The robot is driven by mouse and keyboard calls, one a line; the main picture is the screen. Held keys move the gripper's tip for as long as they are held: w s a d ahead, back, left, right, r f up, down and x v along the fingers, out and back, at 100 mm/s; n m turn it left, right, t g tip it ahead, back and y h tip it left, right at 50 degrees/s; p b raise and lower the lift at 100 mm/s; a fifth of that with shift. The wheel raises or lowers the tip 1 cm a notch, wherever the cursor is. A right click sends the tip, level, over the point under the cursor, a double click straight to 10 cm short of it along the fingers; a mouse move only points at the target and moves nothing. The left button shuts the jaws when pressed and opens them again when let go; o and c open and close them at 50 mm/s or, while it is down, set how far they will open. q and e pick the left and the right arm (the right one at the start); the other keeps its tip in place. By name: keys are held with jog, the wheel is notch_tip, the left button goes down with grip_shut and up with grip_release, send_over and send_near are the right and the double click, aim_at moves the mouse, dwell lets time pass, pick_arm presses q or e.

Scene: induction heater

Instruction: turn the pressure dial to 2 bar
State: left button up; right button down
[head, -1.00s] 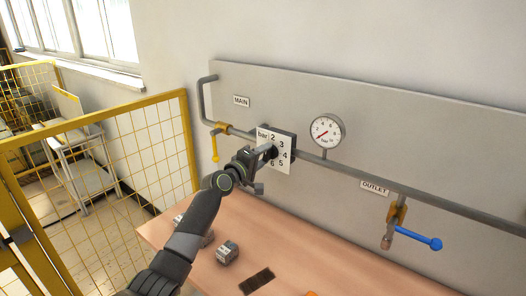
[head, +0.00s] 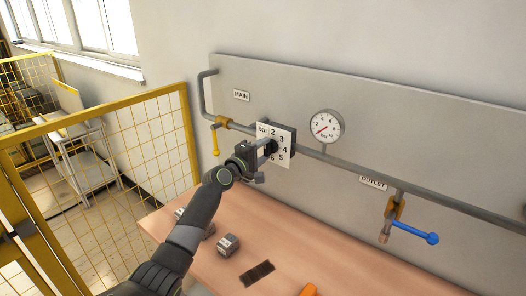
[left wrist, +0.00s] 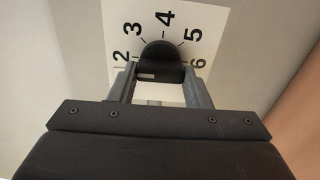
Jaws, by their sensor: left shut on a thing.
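The pressure dial is a black knob (left wrist: 160,62) on a white plate (head: 287,137) marked "bar" and 2 to 6. My left gripper (head: 268,147) reaches the plate from the front left. In the left wrist view the fingers (left wrist: 160,82) sit on either side of the knob, shut on it. The 2 is by the left finger, the 4 above the knob and the 6 by the right finger. A pale mark shows low on the knob's left part; I cannot tell which number the knob points to. My right gripper is not in view.
A round gauge (head: 327,126) has its red needle toward lower left. A yellow-handled valve (head: 215,140) is left of the dial and a blue-handled valve (head: 415,231) at right on the pipe. The table (head: 205,270) below holds a small grey block (head: 228,245) and a dark flat piece (head: 257,273).

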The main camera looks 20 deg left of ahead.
pick_arm(q)
jog(key=o, duration=1)
jog(key=shift+s+a, duration=0.2)
jog(key=shift+s, duration=0.3)
jog(key=b+v, duration=0.1)
jog(key=v, duration=1.5)
jog(key=shift+s, duration=0.2)
